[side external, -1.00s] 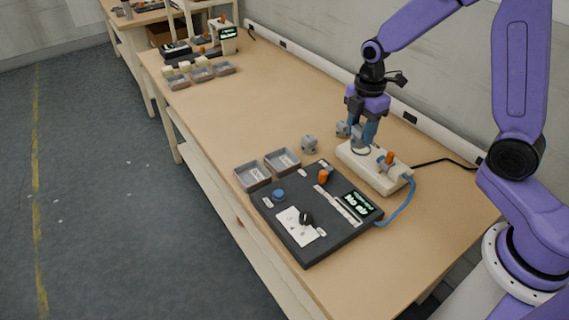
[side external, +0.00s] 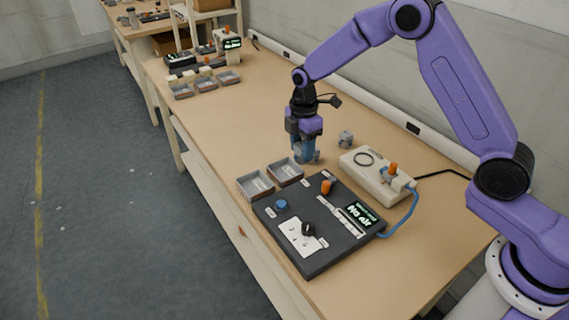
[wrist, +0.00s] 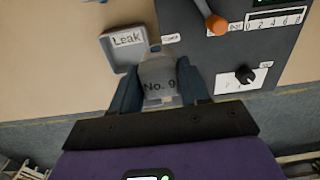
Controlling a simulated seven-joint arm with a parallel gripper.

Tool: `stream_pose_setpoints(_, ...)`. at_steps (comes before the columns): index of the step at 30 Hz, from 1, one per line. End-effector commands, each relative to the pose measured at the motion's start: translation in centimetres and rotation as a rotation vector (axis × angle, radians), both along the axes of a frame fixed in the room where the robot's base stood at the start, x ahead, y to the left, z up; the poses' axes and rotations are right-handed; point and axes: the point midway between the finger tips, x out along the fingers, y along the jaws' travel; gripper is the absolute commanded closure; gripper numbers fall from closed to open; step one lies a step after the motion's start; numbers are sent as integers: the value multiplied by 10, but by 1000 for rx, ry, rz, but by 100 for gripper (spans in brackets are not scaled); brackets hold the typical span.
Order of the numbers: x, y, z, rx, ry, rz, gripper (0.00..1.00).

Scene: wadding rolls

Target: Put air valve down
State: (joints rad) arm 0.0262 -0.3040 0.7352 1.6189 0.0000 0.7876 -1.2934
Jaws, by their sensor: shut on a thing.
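My gripper (side external: 304,158) is shut on a grey air valve (wrist: 160,76) marked "No. 9". In the wrist view the valve sits between my blue fingers (wrist: 158,90), with its marking facing the camera. It overlaps the right side of a grey tray labelled "Leak" (wrist: 107,56) in that picture. In the side view my gripper is low over the bench, just behind the right one of two grey trays (side external: 285,171). The held valve is mostly hidden by the fingers there, and I cannot tell whether it touches anything.
A grey valve (side external: 346,139) stands on the bench; another (side external: 316,157) shows partly beside my fingers. The dark panel (side external: 300,262) has an orange lever (side external: 327,187) and a display reading "No air". A white block (side external: 367,182) with a ring and orange lever stands right.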

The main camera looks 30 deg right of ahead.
Motion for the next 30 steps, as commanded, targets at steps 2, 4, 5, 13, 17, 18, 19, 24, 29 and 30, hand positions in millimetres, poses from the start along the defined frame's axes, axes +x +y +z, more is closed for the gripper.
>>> stream_pose_setpoints(2,12,3,-6,0,0,1,96)
stream_pose_setpoints(4,21,4,-14,0,2,0,96)
stream_pose_setpoints(5,24,5,-19,-1,2,0,96)
stream_pose_setpoints(13,51,11,-52,0,1,0,96)
stream_pose_setpoints(17,57,12,-58,0,0,0,96)
stream_pose_setpoints(18,58,12,-59,0,0,0,96)
stream_pose_setpoints(19,59,12,-60,0,-1,0,96)
stream_pose_setpoints(24,63,13,-76,-1,3,0,96)
stream_pose_setpoints(29,63,13,-94,0,1,0,96)
stream_pose_setpoints(30,63,13,-96,0,0,0,96)
